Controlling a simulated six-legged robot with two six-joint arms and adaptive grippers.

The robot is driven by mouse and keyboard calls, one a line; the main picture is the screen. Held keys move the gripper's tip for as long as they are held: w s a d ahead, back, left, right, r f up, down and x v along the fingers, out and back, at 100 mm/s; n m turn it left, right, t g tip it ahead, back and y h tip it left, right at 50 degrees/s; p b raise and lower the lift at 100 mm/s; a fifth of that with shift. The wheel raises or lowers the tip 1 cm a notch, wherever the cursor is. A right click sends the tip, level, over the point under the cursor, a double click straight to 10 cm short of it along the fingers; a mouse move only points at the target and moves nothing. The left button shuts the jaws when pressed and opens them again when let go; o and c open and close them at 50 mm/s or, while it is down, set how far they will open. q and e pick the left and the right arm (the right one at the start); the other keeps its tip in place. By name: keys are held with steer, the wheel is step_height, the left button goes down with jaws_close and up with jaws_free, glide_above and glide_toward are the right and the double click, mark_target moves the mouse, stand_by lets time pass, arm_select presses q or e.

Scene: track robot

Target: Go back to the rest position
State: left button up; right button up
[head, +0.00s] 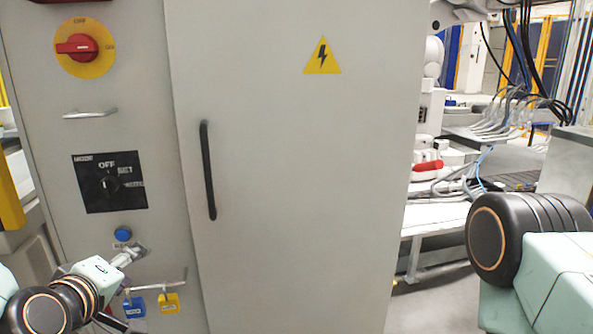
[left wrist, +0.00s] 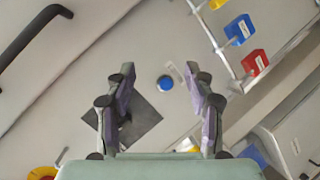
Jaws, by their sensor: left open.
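My left gripper (head: 138,252) is in front of the grey cabinet's left panel, close to the blue push button (head: 123,234). In the left wrist view its two fingers (left wrist: 160,72) are spread apart with nothing between them. The blue button (left wrist: 165,82) shows beyond the fingertips in that view; touching cannot be confirmed, but a gap seems visible. My right arm (head: 540,265) comes in at the lower right of the head view; its gripper is out of view.
The cabinet door (head: 290,170) has a black handle (head: 207,170). The left panel carries a red rotary switch (head: 80,47), a black mode selector (head: 110,183), a blue padlock (head: 134,307) and a yellow padlock (head: 168,303). A cable-covered bench (head: 435,215) stands right.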

arm_select(q)
steer(key=s+d+f+m+g, duration=0.25)
steer(key=s+f, duration=0.35)
steer(key=f, duration=0.3)
steer(key=s+d+f+m+g+h, duration=0.1)
steer(key=s+f+m+g, duration=0.3)
steer(key=s+f, duration=0.35)
steer(key=s+d+f+m+g, duration=0.25)
steer(key=s+f+g, duration=0.2)
steer(key=f, duration=0.45)
steer(key=s+f+m+g, duration=0.1)
steer(key=s+f, duration=0.2)
steer(key=s, duration=0.4)
steer(key=s+f+m+g, duration=0.1)
steer(key=s+f, duration=0.2)
steer(key=s, duration=0.4)
steer(key=shift+f+g, duration=0.3)
